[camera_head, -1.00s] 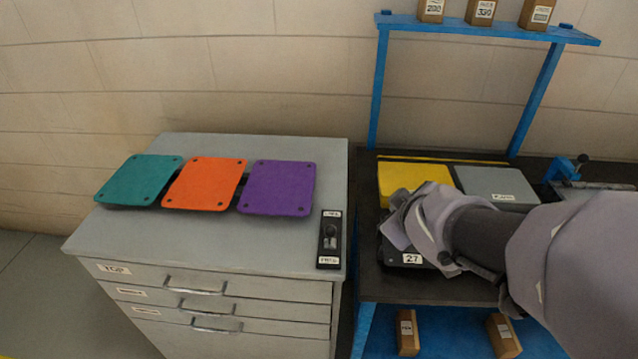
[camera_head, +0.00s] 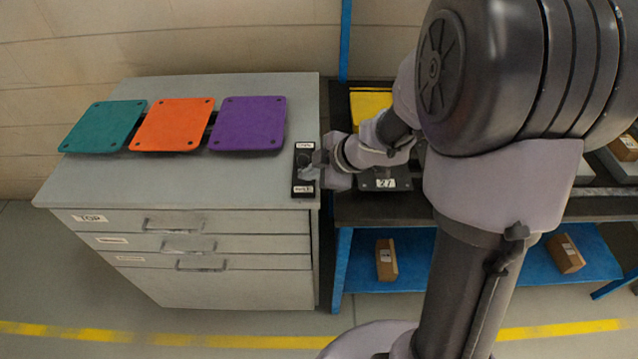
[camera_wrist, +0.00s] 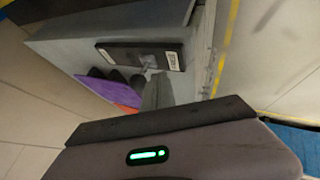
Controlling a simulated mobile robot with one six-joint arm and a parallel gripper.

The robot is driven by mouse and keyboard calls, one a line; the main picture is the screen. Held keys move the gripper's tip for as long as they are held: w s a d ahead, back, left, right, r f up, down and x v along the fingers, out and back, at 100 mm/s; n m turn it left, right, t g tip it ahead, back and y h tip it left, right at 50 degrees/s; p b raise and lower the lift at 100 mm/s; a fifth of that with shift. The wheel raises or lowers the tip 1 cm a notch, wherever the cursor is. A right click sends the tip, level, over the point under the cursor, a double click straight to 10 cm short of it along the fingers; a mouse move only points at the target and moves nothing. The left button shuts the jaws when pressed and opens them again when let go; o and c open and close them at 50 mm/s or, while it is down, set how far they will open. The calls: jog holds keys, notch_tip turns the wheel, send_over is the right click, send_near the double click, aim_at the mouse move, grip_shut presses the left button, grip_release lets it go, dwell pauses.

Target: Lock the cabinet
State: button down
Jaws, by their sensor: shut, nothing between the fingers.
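The grey cabinet (camera_head: 190,178) stands at the left with several drawers on its front, which look shut. A black lock panel (camera_head: 300,184) with white labels at both ends is on the right edge of its top. The panel also shows in the wrist view (camera_wrist: 118,52). My gripper (camera_head: 316,162) is shut and empty, its tip right at the panel's middle. In the wrist view the fingertips (camera_wrist: 152,76) reach the small lever on the panel. I cannot tell whether they touch it. The lever's position is mostly hidden by the tip.
Teal (camera_head: 103,127), orange (camera_head: 172,125) and purple (camera_head: 247,124) plates lie on the cabinet top. A dark bench (camera_head: 385,210) with a blue frame stands at the right, bearing a yellow plate (camera_head: 369,108) and one labelled 27 (camera_head: 378,185). Boxes (camera_head: 386,260) sit on its lower shelf.

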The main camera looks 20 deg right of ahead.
jog(key=shift+w+r, duration=0.15)
jog(key=shift+w, duration=0.4)
jog(key=shift+w+d+r, duration=0.1)
jog(key=w+p, duration=0.2)
jog(key=w+d+p, duration=0.1)
jog(key=p, duration=0.1)
jog(key=w+p, duration=0.2)
jog(key=p, duration=0.1)
jog(key=shift+w+d+r, duration=0.25)
jog(key=shift+w+d, duration=0.05)
jog(key=shift+d, duration=0.1)
jog(key=shift+w+d+f, duration=0.1)
jog(key=shift+w+f, duration=0.1)
jog(key=shift+f, duration=0.05)
